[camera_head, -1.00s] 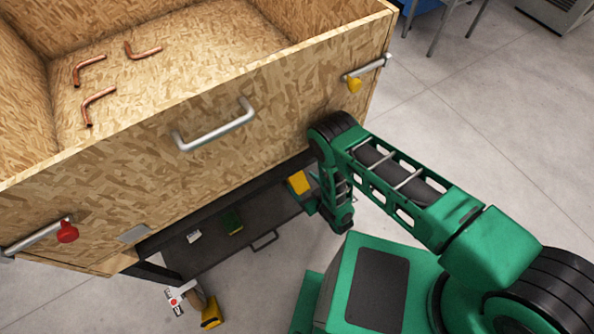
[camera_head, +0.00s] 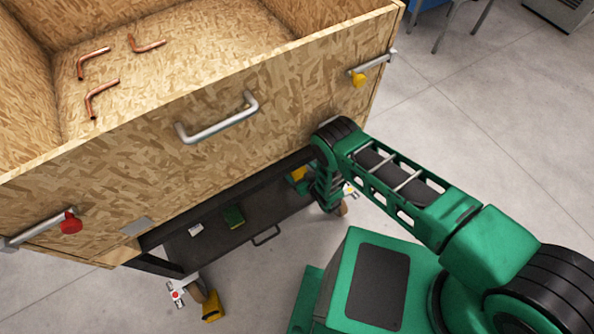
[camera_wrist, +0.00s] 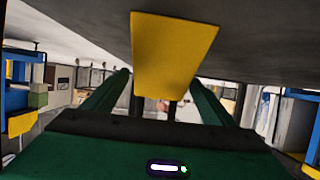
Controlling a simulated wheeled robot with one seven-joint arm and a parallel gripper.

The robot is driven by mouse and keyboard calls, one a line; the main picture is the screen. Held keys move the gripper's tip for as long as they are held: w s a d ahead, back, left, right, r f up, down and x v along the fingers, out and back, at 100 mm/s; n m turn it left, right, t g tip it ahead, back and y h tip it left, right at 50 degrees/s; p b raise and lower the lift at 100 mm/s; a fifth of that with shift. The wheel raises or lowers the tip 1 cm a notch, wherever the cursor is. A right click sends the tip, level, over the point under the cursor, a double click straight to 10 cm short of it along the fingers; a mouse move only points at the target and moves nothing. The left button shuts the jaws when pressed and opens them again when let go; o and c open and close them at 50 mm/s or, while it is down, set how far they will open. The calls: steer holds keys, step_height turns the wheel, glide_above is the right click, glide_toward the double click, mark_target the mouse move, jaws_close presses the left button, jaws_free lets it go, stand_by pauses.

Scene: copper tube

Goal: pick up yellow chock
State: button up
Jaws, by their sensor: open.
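A yellow piece, which looks like the chock (camera_wrist: 175,50), fills the upper middle of the wrist view. My gripper (camera_wrist: 160,80) is open, with one green finger on each side of it. I cannot tell whether the fingers touch it or how deep it sits between them. In the head view my arm's lower end reaches down by the cart's near right corner, and its fingertips are hidden. Another yellow chock (camera_head: 212,306) lies on the floor at the left caster.
The wooden bin (camera_head: 290,105) stands on a dark cart, with copper tubes (camera_head: 102,97) inside. A right caster (camera_head: 341,208) is close to my arm.

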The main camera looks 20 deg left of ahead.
steer(key=c, duration=1.6)
steer(key=shift+r, duration=0.1)
steer(key=shift+r, duration=0.1)
